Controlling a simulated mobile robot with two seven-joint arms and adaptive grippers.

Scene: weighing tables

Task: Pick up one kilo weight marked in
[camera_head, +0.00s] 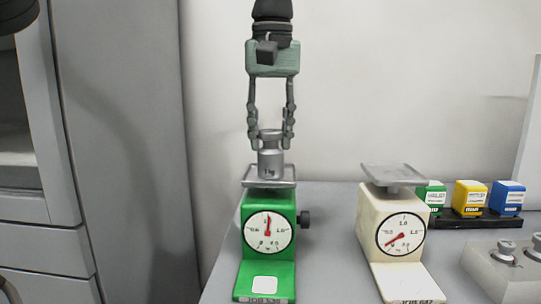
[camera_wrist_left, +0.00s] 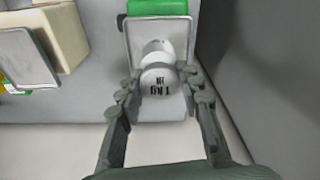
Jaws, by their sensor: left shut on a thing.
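A metal one kilo weight (camera_head: 270,160) with a knob on top stands upright on the pan (camera_head: 247,176) of the green scale (camera_head: 254,276). Its dark marking also shows on the weight in the left wrist view (camera_wrist_left: 160,83), where it reads like "1 kg". My left gripper (camera_head: 271,140) comes down from above and is shut on the weight near its top, one finger on each side. In the left wrist view the two fingers (camera_wrist_left: 165,97) flank the weight. The green scale's red needle points near the top of its dial. My right gripper is not in view.
A cream scale (camera_head: 371,220) with an empty pan (camera_head: 395,175) stands to the right. Behind it, green, yellow (camera_head: 469,196) and blue (camera_head: 507,197) boxes sit in a black holder. A grey block (camera_head: 492,268) with metal weights is at the right edge. A grey cabinet (camera_head: 125,130) stands left.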

